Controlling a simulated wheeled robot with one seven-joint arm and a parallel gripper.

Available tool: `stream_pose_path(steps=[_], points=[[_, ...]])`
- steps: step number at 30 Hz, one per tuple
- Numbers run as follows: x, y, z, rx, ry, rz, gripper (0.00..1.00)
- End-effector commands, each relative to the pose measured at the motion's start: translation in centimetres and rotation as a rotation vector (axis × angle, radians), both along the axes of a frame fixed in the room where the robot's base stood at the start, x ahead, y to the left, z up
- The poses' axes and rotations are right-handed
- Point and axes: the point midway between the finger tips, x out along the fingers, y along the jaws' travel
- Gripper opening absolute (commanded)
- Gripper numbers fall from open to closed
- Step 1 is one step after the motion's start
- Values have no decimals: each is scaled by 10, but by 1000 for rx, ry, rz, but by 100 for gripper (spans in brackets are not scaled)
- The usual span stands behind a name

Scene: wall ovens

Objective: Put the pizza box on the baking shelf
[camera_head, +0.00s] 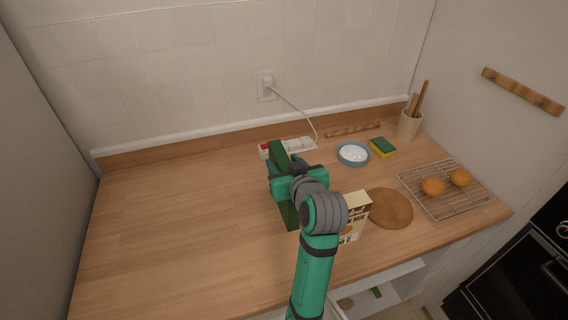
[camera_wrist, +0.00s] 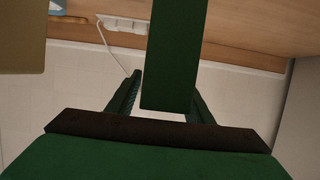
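The pizza box is a dark green slab (camera_head: 288,213) standing on edge near the middle of the counter, partly hidden by my arm. In the wrist view its narrow green side (camera_wrist: 174,50) lies between the fingers of my gripper (camera_wrist: 163,85) and covers the right fingertip. The left finger is very close to the box, but I cannot tell whether both fingers press on it. In the head view my gripper (camera_head: 283,180) is at the box, its fingers mostly hidden. A wire rack (camera_head: 448,202), possibly the baking shelf, lies at the right with two oranges (camera_head: 432,187) on it.
Behind are a blue bowl (camera_head: 353,153), a sponge (camera_head: 383,147), a utensil cup (camera_head: 409,125) and a power strip (camera_head: 301,145). The counter's left side is clear.

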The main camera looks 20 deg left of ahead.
Motion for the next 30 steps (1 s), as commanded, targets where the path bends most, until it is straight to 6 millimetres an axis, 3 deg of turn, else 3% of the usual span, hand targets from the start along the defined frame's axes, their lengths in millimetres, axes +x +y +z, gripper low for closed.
stream_pose_path(steps=[8,21,30], points=[[-13,-10,9,1,-2,-2,47],[-77,-54,37,0,-2,-4,47],[-92,-63,43,2,-6,-2,50]])
